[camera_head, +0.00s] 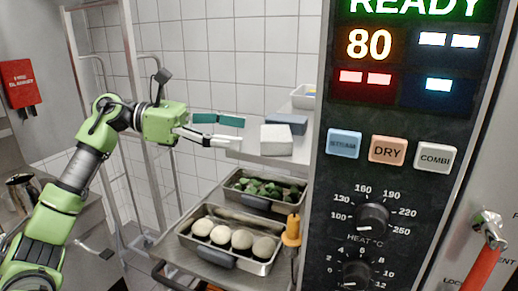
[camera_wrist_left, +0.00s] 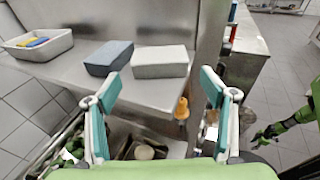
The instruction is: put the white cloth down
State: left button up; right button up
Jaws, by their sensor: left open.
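A white folded cloth (camera_head: 276,140) lies flat on the steel shelf (camera_head: 242,150). In the left wrist view the white cloth (camera_wrist_left: 160,62) lies near the shelf's front edge, beside a blue-grey folded cloth (camera_wrist_left: 108,58). My left gripper (camera_head: 238,131) is open, just to the left of the white cloth in the head view. In the left wrist view its teal-padded fingers (camera_wrist_left: 160,77) are spread apart with nothing between them, and the white cloth lies beyond the tips. My right gripper (camera_wrist_left: 264,136) shows small at the right of the wrist view; its jaws are unclear.
A white tub (camera_wrist_left: 38,44) with blue and yellow items stands on the shelf. Below are a pan of round pale pieces (camera_head: 232,257) and a pan of greens (camera_head: 262,204). An orange-handled object (camera_head: 291,231) is beside them. The oven control panel (camera_head: 400,120) blocks the right.

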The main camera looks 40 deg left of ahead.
pick_arm(q)
jog(key=b+v, duration=0.1)
jog(key=v, duration=0.3)
jog(key=shift+r, duration=0.1)
pick_arm(e)
jog(key=shift+f, duration=0.95)
jog(key=shift+a, duration=0.3)
